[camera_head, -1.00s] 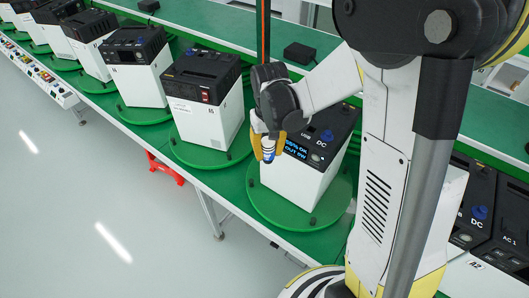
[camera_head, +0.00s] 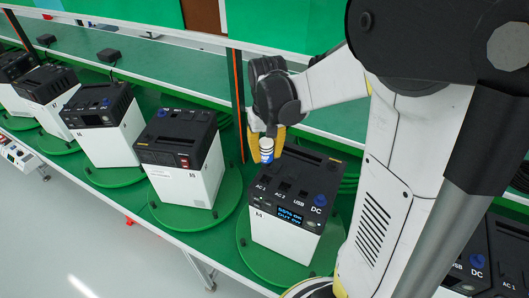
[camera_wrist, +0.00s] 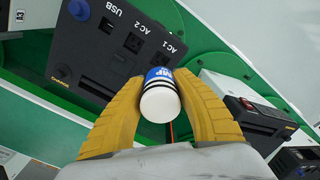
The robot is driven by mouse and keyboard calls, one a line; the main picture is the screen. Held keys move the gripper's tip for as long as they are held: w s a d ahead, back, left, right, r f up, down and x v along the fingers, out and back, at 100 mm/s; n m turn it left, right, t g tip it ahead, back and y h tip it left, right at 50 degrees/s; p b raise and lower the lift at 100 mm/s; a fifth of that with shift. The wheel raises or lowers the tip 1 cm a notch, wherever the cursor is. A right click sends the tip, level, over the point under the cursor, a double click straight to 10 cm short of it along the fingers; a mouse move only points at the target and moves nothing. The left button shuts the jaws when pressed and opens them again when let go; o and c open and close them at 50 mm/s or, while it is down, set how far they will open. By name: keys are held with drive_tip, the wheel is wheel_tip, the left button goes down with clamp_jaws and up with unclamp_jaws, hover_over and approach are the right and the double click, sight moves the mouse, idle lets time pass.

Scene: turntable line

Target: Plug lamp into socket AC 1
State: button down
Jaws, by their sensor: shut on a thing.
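The lamp, a small white and blue cylinder with dark bands (camera_head: 266,150), is held between the yellow fingers of my gripper (camera_head: 267,146). In the wrist view the lamp (camera_wrist: 160,100) sits between both fingertips (camera_wrist: 160,92), its white end towards the camera. In the head view, the power station (camera_head: 285,232) with a lit display is below and beside my gripper. The lamp appears near the left rear of its black top. Socket AC 1 (camera_wrist: 159,60) shows just beyond the lamp in the wrist view. Whether the lamp touches the station cannot be told.
The station stands on a round green turntable (camera_head: 247,262). Another station (camera_head: 186,186) stands to the left, with several more beyond. A vertical pole (camera_head: 237,100) rises behind my gripper. Black adapters (camera_head: 108,55) lie on the rear green shelf.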

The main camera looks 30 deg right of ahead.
drive_tip(key=shift+s+f+b, duration=0.1)
drive_tip(key=shift+f+b, duration=2.2)
drive_tip(key=shift+f, duration=1)
drive_tip(key=shift+f+b, duration=1.25)
drive_tip(key=shift+f, duration=0.05)
drive_tip(key=c, duration=1)
unclamp_jaws()
drive_tip(key=shift+r, duration=0.15)
